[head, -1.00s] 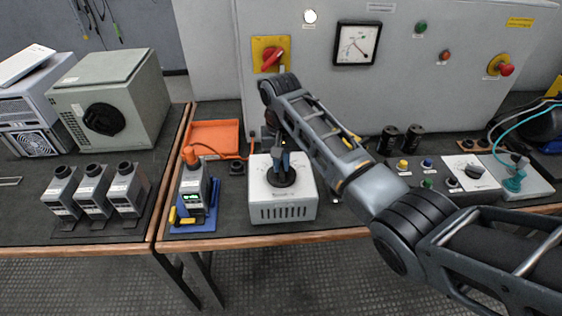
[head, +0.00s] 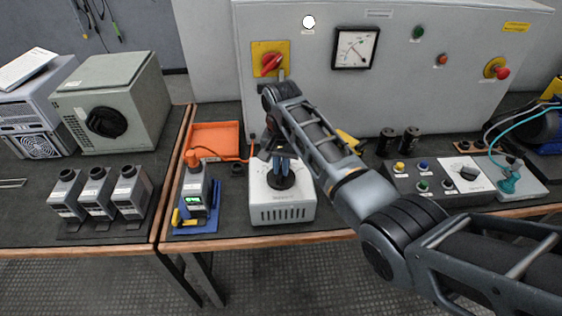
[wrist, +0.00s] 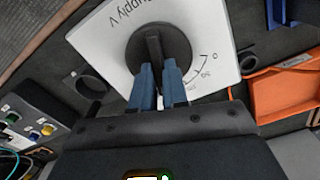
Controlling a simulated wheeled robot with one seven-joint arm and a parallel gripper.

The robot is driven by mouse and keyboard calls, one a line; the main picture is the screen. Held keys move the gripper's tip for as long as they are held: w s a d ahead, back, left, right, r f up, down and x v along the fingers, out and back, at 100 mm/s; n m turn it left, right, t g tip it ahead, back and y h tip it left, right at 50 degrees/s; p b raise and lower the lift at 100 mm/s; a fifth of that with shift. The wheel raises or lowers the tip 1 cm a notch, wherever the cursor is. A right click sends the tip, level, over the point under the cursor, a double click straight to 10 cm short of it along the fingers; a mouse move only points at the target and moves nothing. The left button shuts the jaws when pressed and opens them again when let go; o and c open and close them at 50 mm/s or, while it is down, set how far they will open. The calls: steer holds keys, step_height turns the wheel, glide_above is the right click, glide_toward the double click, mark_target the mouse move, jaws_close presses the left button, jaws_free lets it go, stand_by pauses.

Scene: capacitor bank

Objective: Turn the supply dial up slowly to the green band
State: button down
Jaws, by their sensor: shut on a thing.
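The supply dial (wrist: 158,52) is a black round knob with a raised bar, on a white box (head: 270,212) near the table's front edge. In the wrist view its plate reads "Supply V" and part of a printed scale with a 0 shows. My gripper (wrist: 158,82) has its two blue fingers on either side of the bar, shut on it; in the head view it points down at the dial (head: 281,181). No green band on the dial's scale shows in the wrist view. A needle gauge (head: 355,48) is on the grey cabinet; its markings are too small to read.
A handheld meter (head: 193,190) with a green display stands on a blue base left of the box, and an orange tray (head: 214,134) lies behind it. A button panel (head: 420,186) is at the right. A red rotary switch (head: 271,64) and red stop button (head: 502,72) are on the cabinet.

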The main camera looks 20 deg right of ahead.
steer(key=shift+d+m, duration=0.1)
steer(key=shift+m, duration=0.9)
steer(key=c, duration=1.1)
jaws_free()
steer(key=shift+c, duration=0.2)
steer(key=shift+r, duration=0.1)
steer(key=shift+r+b, duration=0.35)
steer(key=shift+r, duration=3.45)
